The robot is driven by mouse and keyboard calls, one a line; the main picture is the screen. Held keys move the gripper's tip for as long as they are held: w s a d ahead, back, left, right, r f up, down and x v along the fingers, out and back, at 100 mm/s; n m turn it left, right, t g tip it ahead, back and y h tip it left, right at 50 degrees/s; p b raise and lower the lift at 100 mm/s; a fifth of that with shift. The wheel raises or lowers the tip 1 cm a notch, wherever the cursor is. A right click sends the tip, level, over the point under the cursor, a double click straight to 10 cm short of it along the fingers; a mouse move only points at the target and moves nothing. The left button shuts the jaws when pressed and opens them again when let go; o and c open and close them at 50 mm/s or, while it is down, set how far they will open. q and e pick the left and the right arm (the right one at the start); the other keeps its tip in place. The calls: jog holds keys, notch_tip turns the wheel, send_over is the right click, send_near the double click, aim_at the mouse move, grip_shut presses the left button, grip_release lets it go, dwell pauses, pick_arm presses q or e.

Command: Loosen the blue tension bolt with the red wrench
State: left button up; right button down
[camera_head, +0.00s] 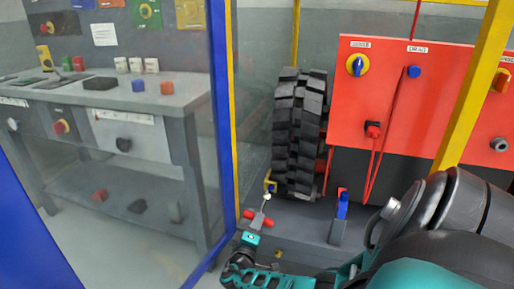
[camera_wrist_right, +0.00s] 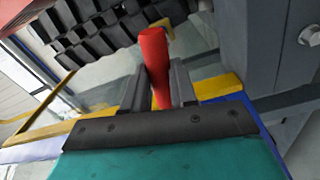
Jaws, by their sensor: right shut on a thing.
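My right gripper (camera_head: 258,219) reaches low in front of the tracked carrier. It is shut on a red bar, which I take to be the red wrench (camera_head: 266,222); red shows on both sides of the fingers. In the right wrist view the red handle (camera_wrist_right: 154,62) stands between the dark fingers of the gripper (camera_wrist_right: 160,88); its other end is hidden. A blue upright piece (camera_head: 342,205) sits on a grey bracket to the right. A small blue and yellow part (camera_head: 270,186) is by the track's foot. I cannot tell which blue part is the tension bolt. My left gripper is not in view.
The black track (camera_head: 298,130) stands behind the gripper. A red panel (camera_head: 390,110) with knobs and a red cable is right of it. A blue-framed clear panel (camera_head: 222,130) is close on the left, with a grey workbench (camera_head: 150,95) behind it. A yellow post (camera_head: 470,85) stands right.

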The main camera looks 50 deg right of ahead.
jog(key=m, duration=0.6)
jog(key=shift+m, duration=0.4)
jog(key=shift+x, duration=1.65)
dwell(2.4)
dwell(0.5)
jog(key=c, duration=1.5)
grip_release()
grip_shut()
